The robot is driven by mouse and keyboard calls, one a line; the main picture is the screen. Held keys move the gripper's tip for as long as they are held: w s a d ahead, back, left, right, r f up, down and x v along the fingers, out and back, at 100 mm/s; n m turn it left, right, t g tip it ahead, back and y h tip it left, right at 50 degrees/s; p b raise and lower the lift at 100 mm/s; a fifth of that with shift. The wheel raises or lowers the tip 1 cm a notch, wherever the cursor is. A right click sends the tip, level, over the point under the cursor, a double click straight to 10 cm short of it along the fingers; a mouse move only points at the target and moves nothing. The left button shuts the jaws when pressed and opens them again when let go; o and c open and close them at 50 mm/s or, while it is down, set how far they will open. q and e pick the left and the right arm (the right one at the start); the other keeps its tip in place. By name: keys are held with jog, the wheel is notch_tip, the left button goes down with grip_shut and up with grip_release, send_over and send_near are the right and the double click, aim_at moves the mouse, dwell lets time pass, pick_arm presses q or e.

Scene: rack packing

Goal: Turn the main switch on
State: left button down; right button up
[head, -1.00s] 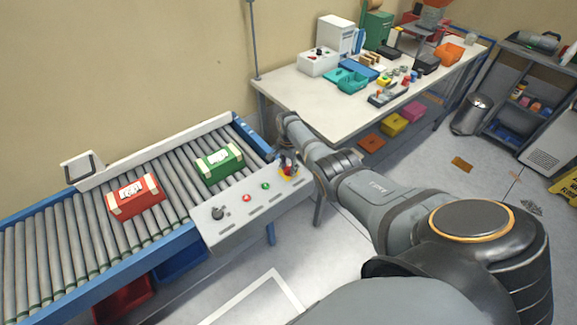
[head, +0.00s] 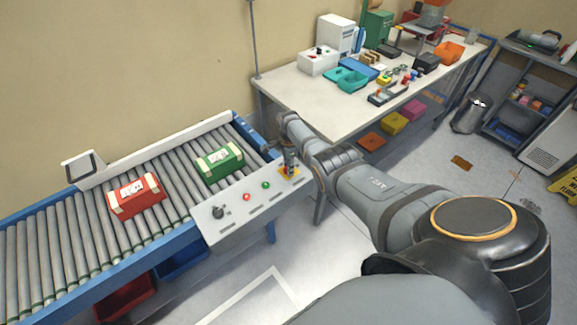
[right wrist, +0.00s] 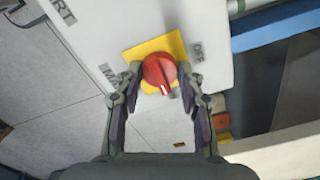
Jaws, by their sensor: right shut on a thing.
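The main switch is a red rotary knob (right wrist: 157,68) on a yellow plate (right wrist: 137,51) at the end of the white control panel (head: 229,222). My right gripper (right wrist: 160,78) is shut on the knob, one finger on each side. The knob's white mark points toward the bottom of the right wrist view. An OFF label shows to the right of the plate, and a partly covered label starting "MA" to the left. In the head view my right gripper (head: 288,160) is over the yellow plate and hides most of the knob. My left gripper is not in view.
The panel also has a black selector (head: 218,212), a red button (head: 247,197) and a green button (head: 266,185). Behind it, a roller conveyor carries a red box (head: 136,196) and a green box (head: 219,163). A cluttered table (head: 300,93) stands beyond.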

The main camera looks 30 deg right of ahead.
dwell(0.3)
jog(key=o, duration=1.2)
jog(key=shift+c, duration=0.2)
jog(key=shift+r, duration=0.25)
notch_tip(320, 180, up, 12)
jog(key=shift+f, duration=0.25)
